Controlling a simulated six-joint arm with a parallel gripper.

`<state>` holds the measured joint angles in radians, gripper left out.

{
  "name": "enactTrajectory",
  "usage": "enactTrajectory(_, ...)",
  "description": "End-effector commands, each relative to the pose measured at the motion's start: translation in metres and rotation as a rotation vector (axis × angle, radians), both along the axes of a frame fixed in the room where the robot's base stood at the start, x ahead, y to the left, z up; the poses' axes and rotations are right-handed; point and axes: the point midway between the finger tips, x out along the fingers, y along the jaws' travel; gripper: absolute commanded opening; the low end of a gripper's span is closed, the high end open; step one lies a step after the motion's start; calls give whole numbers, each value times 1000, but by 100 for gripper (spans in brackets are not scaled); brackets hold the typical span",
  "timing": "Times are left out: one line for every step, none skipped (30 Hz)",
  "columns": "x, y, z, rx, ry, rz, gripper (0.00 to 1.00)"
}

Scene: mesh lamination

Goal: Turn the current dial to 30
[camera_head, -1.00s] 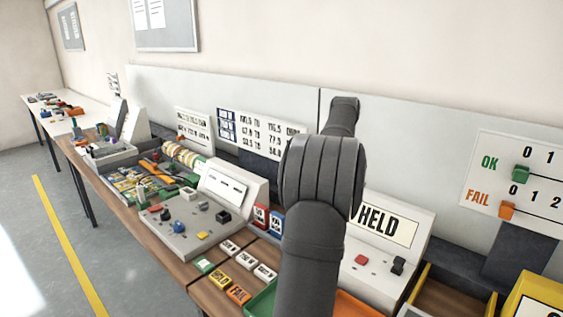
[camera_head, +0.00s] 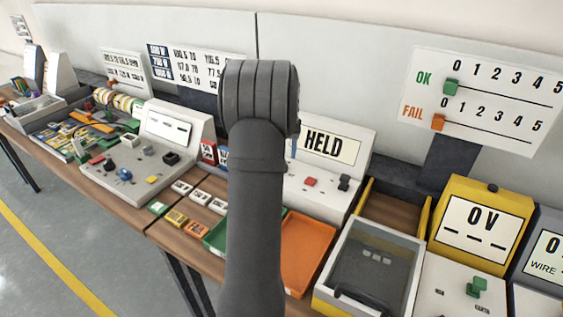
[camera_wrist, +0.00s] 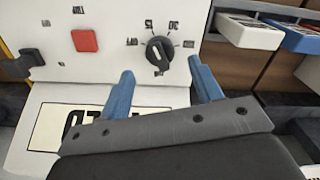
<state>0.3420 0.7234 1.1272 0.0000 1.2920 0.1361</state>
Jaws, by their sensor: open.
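The black dial (camera_wrist: 159,50) is on a white panel, with small printed marks around it in the wrist view. The marks are upside down and too small to read surely, and I cannot tell which one the dial points at. My gripper (camera_wrist: 161,67) is open, its two blue fingers apart on either side below the dial in the picture, with nothing between them. No contact with the dial shows. The panel belongs to the console with the HELD display (camera_head: 330,145).
A red button (camera_wrist: 85,40) and a black switch (camera_wrist: 32,57) are on the same panel. In the head view, an orange tray (camera_head: 307,255) stands in front and a yellow 0V meter (camera_head: 480,222) at right.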

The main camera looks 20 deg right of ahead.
Motion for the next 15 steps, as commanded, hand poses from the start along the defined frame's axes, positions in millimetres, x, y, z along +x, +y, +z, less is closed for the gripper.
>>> enactTrajectory(0, 0, -11, 1, 2, 0, 59)
enactTrajectory(0, 0, -16, 1, 2, 0, 59)
enactTrajectory(0, 0, -23, 1, 2, 0, 59)
enactTrajectory(0, 0, -27, 1, 2, 0, 59)
enactTrajectory(0, 0, -32, 1, 2, 0, 59)
enactTrajectory(0, 0, -36, 0, 1, 0, 59)
enactTrajectory(0, 0, -39, 0, 0, 0, 59)
enactTrajectory(0, 0, -42, 0, 0, 0, 59)
enactTrajectory(0, 0, -45, 0, 0, 0, 59)
enactTrajectory(0, 0, -47, 0, 0, 0, 59)
enactTrajectory(0, 0, -48, 0, -1, 0, 59)
enactTrajectory(0, 0, -50, 0, -1, 0, 59)
enactTrajectory(0, 0, -50, 0, -1, 0, 59)
enactTrajectory(0, 0, -51, 0, -1, 0, 59)
enactTrajectory(0, 0, -51, 0, -1, 0, 59)
